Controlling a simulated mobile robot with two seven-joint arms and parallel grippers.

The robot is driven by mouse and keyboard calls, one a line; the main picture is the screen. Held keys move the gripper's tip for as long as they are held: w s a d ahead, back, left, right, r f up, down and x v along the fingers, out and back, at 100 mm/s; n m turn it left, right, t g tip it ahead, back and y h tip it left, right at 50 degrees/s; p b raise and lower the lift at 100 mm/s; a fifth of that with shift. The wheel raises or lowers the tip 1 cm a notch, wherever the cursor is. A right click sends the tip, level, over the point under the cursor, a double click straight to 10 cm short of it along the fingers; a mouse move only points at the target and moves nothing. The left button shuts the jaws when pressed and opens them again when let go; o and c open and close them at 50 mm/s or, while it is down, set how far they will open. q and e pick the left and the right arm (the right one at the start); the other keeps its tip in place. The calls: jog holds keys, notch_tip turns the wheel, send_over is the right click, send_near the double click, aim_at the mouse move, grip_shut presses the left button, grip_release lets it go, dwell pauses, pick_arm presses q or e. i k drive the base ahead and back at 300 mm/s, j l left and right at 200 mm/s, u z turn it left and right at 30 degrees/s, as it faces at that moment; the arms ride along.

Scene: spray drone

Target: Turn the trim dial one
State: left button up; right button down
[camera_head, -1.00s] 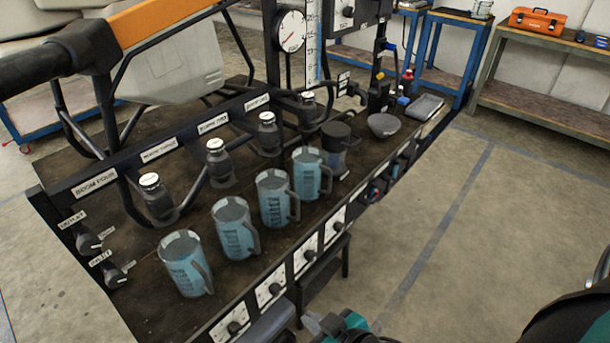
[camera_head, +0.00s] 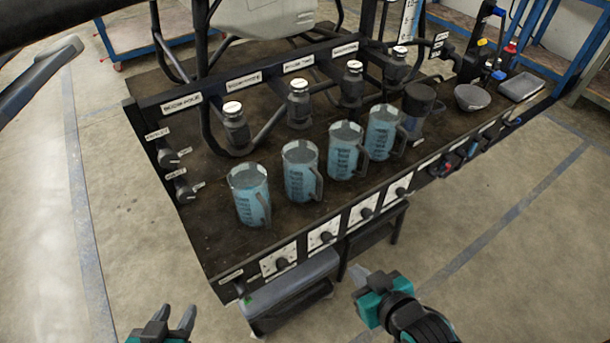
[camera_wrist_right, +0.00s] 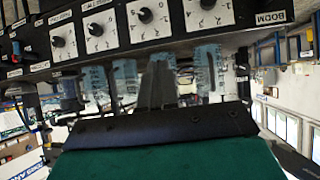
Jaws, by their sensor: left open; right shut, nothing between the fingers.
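Several trim dials, dark knobs on white square plates, sit along the front edge of the bench. In the head view I see the nearest dial (camera_head: 280,263), a second dial (camera_head: 326,237), a third dial (camera_head: 366,213) and a far dial (camera_head: 400,191). Their numbers are too small to read there. My right gripper (camera_head: 360,283) is shut and empty, in front of the panel and apart from the dials. In the right wrist view its fingers (camera_wrist_right: 158,80) point towards the panel, with dials (camera_wrist_right: 145,15) beyond. My left gripper (camera_head: 172,318) is open and empty at the bottom left.
Several blue measuring jugs (camera_head: 300,170) stand on the bench (camera_head: 215,225) behind the dials, with dark nozzle bodies behind them. Two side knobs (camera_head: 180,188) are at the left end. A grey box-like part (camera_head: 290,295) lies below the panel. The floor around is clear.

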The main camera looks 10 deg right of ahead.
aim_at(402, 193)
jog(key=i+l, duration=0.1)
jog(key=l, duration=0.4)
jog(key=i+l, duration=0.1)
jog(key=l, duration=0.4)
jog(key=i+l, duration=0.1)
jog(key=l, duration=0.4)
